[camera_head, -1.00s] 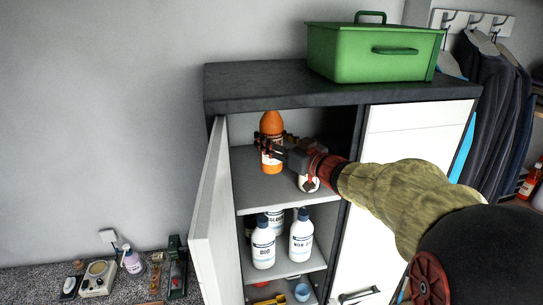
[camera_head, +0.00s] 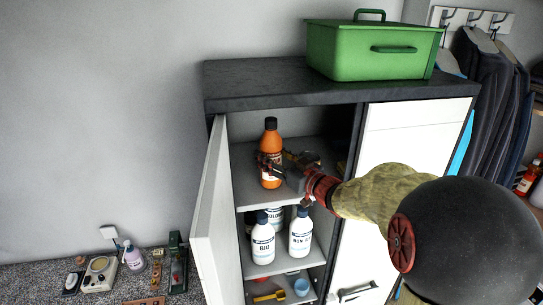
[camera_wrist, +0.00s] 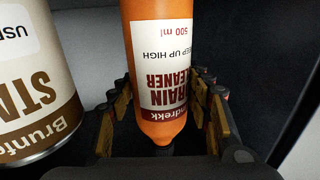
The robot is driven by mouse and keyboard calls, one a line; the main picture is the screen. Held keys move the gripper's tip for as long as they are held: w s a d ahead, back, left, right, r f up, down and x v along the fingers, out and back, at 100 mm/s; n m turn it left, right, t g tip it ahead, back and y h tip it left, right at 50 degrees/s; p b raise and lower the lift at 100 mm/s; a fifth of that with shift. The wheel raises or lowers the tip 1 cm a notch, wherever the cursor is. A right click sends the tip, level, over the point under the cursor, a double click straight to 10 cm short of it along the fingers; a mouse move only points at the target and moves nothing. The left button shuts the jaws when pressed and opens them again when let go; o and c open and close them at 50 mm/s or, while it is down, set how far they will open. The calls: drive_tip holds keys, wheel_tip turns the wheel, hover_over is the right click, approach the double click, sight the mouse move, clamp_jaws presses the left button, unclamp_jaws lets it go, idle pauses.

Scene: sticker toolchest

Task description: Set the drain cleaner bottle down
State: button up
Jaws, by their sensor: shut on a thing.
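The drain cleaner bottle (camera_head: 270,142) is orange with a black cap and a white label. It stands upright in the open upper compartment of the cabinet, close over or on the upper shelf (camera_head: 250,193); I cannot tell if its base touches. My gripper (camera_head: 272,166) reaches in from the right and is shut around the bottle. In the wrist view the bottle (camera_wrist: 160,40) appears upside down between the fingers, its label facing the camera.
A brown and white can (camera_wrist: 40,80) stands close beside the bottle in the wrist view. White bottles (camera_head: 263,245) fill the shelf below. The open cabinet door (camera_head: 212,215) bounds the left side. A green toolbox (camera_head: 360,55) sits on top.

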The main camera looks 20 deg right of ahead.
drive_tip(key=o, duration=1.3)
drive_tip(key=shift+f, duration=0.1)
drive_tip(key=shift+o, duration=0.9)
drive_tip(key=shift+r, duration=0.3)
drive_tip(key=s+d+m+g+h+b, duration=0.3)
drive_tip(key=s+h, duration=0.6)
drive_tip(key=s, duration=0.7)
drive_tip(key=s+a+f+g+y, duration=0.2)
drive_tip(key=s+a+f+g, duration=0.2)
drive_tip(key=s+a, duration=0.3)
drive_tip(key=s+a+f+g+y+p, duration=0.1)
drive_tip(key=s+a+f+g, duration=0.3)
drive_tip(key=s, duration=0.9)
drive_tip(key=a+f+y, duration=0.1)
drive_tip(key=a+f, duration=0.2)
drive_tip(key=a, duration=0.1)
drive_tip(key=shift+s+a+f+g, duration=0.15)
drive_tip(key=shift+s+f+g, duration=0.05)
drive_tip(key=shift+s+g, duration=0.2)
